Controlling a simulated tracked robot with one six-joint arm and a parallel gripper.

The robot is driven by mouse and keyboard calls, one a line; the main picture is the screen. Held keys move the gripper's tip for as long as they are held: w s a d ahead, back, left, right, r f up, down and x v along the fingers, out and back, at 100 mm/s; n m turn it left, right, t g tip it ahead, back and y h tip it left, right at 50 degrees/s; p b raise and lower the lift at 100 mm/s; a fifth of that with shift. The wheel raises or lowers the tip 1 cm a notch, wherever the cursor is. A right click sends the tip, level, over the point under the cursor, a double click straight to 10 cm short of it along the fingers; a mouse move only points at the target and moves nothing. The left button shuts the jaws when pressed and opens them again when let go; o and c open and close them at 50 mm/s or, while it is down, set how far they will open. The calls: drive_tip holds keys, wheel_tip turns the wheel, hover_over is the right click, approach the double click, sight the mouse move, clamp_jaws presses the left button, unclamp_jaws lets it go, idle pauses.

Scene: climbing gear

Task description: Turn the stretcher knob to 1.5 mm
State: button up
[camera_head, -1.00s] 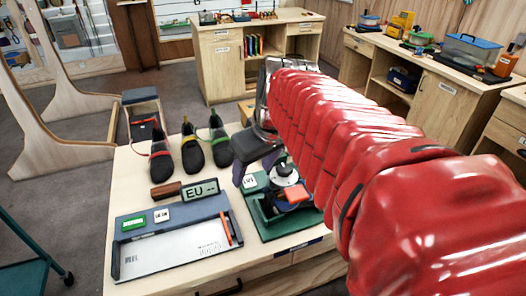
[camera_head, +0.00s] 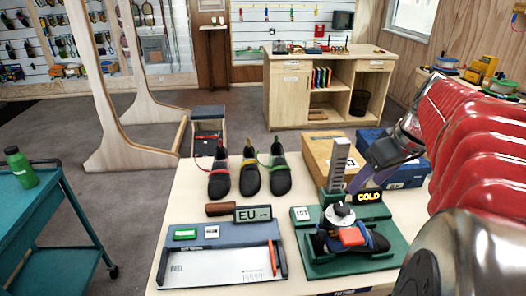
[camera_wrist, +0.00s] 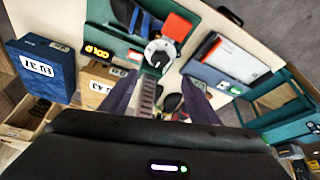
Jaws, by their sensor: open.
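The stretcher is a green-based device (camera_head: 384,258) on the table. Its knob (camera_head: 340,212) is a pale round dial on top; it also shows in the wrist view (camera_wrist: 158,53), with a dark mark on its face. A red block (camera_head: 352,236) sits in front of the knob. The knob's setting cannot be read.
Several climbing shoes (camera_head: 250,178) stand behind the "EU" display (camera_head: 253,213). A foot-measuring tray (camera_head: 215,268) lies to the left. A cardboard box (camera_head: 322,152) and a blue box (camera_wrist: 40,70) flank the gripper's side. A teal cart (camera_head: 30,215) stands at far left.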

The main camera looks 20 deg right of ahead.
sight(343, 208)
drive_tip(key=shift+f, duration=0.15)
drive_tip(key=x, duration=1.3)
drive_tip(key=shift+w+f, duration=0.1)
drive_tip(key=shift+f, duration=0.15)
drive_tip(key=shift+c, duration=0.3)
drive_tip(key=c, duration=1)
